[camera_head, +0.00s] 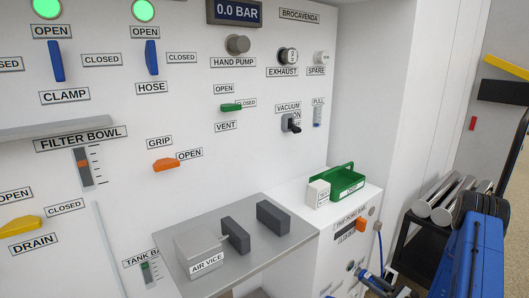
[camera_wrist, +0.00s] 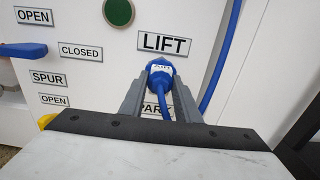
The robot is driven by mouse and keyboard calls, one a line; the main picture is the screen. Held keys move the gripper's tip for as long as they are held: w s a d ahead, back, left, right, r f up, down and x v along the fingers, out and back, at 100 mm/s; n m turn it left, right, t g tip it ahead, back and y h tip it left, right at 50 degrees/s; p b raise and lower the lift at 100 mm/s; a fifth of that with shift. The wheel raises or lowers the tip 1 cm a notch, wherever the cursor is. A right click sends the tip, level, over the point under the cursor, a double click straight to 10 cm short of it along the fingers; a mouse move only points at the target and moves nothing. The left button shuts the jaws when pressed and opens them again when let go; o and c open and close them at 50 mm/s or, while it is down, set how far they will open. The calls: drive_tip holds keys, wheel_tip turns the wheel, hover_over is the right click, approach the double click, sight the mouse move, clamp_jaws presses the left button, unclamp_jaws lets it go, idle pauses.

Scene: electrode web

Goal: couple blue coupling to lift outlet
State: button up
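The blue coupling (camera_wrist: 160,74) is under the LIFT label (camera_wrist: 164,43) in the wrist view, with its blue body towards me. My gripper (camera_wrist: 161,84) has one grey finger on each side of it, and the fingertips appear to press on its sides. The lift outlet is hidden behind the coupling, so I cannot tell whether the coupling is seated in it. A PARK label (camera_wrist: 154,108) is partly covered below. In the head view the blue coupling (camera_head: 366,274) shows small at the bottom edge, beside the white cabinet front.
A blue hose (camera_wrist: 222,52) hangs right of the coupling. A blue handle (camera_wrist: 24,50) and a dark green lamp (camera_wrist: 118,11) are nearby. A green tray (camera_head: 345,187) stands on the cabinet top. A cart with metal cylinders (camera_head: 440,200) stands at the right.

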drive_tip(key=shift+w+a, duration=0.1)
drive_tip(key=shift+w, duration=0.05)
clamp_jaws()
idle(0.4)
drive_tip(key=m, duration=0.5)
drive_tip(key=shift+m, duration=0.5)
drive_tip(key=m, duration=0.6)
drive_tip(key=o, duration=1.3)
unclamp_jaws()
drive_tip(key=shift+v, duration=4.55)
